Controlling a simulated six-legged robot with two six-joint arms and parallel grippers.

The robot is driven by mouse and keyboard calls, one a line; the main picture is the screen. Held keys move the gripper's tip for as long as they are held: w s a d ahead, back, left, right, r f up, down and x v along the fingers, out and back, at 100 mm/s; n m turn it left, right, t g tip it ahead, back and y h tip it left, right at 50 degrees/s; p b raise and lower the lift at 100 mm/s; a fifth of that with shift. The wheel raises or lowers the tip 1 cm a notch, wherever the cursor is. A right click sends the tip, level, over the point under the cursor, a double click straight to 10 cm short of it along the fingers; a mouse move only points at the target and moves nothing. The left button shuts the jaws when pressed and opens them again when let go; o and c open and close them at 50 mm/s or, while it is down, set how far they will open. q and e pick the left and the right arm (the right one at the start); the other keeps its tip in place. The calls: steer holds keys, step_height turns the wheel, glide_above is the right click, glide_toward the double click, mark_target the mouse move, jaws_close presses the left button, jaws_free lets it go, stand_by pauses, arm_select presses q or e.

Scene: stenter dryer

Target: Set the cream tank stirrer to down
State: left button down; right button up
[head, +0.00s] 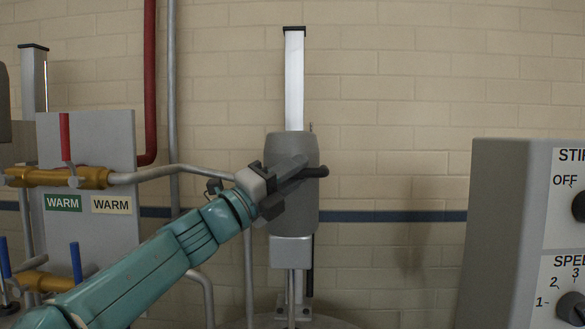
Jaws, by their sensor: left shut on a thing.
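The tank stirrer is a grey motor head (292,212) on a pale upright post (294,80) in the middle of the head view. A dark handle (314,172) sticks out at the front of the head. My left gripper (291,176) comes in from the left and is shut on this handle. Below the head is a light grey block (291,252) with a thin shaft running down. Only a sliver of the tank top shows at the bottom edge. My right gripper is not in view.
A grey control box (510,235) with OFF and SPEED dials stands at the right. At the left is a valve panel (90,140) with brass valves, red and blue levers and WARM labels. Pipes run up the brick wall. Space between stirrer and control box is clear.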

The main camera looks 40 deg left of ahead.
mark_target(293, 234)
arm_select(q)
step_height(293, 234, down, 11)
steer(key=b, duration=0.7)
steer(key=shift+w+d+b, duration=0.1)
steer(key=shift+b, duration=0.25)
steer(key=shift+w+f, duration=0.1)
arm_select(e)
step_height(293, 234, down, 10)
arm_select(q)
steer(key=c, duration=1.1)
jaws_free()
steer(key=shift+w+d, duration=0.1)
steer(key=shift+s, duration=0.35)
steer(key=b+v, duration=0.4)
steer(key=v, duration=1.1)
steer(key=shift+s+f, duration=0.2)
steer(key=shift+s, duration=0.1)
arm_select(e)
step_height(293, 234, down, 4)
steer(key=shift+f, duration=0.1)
